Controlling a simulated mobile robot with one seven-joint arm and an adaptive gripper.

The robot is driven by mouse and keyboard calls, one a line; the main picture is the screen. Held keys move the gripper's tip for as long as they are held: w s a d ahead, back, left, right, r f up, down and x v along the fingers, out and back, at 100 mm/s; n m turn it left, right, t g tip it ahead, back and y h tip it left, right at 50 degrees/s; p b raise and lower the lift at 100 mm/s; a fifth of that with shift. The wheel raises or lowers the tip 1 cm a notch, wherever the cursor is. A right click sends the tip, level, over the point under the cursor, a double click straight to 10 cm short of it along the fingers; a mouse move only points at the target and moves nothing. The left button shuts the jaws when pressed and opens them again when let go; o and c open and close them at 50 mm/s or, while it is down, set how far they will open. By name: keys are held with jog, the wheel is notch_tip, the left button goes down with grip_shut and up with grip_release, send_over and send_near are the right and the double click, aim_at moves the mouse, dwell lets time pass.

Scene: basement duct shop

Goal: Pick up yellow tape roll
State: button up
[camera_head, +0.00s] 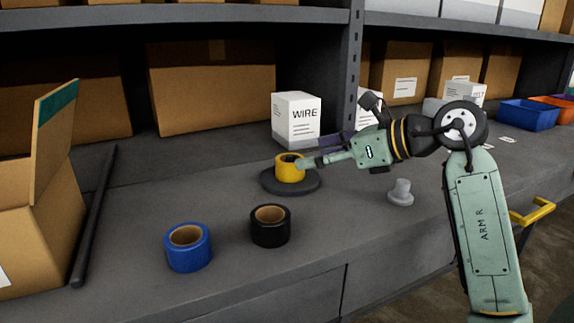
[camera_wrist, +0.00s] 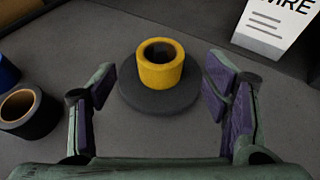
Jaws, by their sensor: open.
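The yellow tape roll (camera_head: 289,168) stands upright on a dark round disc (camera_head: 303,184) on the grey workbench. The roll (camera_wrist: 160,66) also shows in the wrist view, upper middle, its hole facing up. My gripper (camera_head: 305,163) reaches in from the right in the head view, its fingers at the roll and partly covering it. In the wrist view my gripper (camera_wrist: 159,90) is open, one purple-padded finger on each side of the roll and disc, with gaps on both sides. The fingers do not hold the roll.
A blue tape roll (camera_head: 188,247) and a black tape roll (camera_head: 270,225) stand nearer the front. A white WIRE box (camera_head: 297,120) stands behind the yellow roll. A grey knob-like piece (camera_head: 401,193) is to the right. An open cardboard box (camera_head: 40,215) and a dark bar (camera_head: 95,215) are at left.

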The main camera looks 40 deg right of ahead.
aim_at(294, 158)
jog(key=p+x, duration=0.1)
jog(key=x, duration=0.6)
jog(key=shift+w+r+p, duration=0.15)
jog(key=shift+p, duration=0.15)
jog(key=shift+c, duration=0.5)
jog(key=c, duration=1.2)
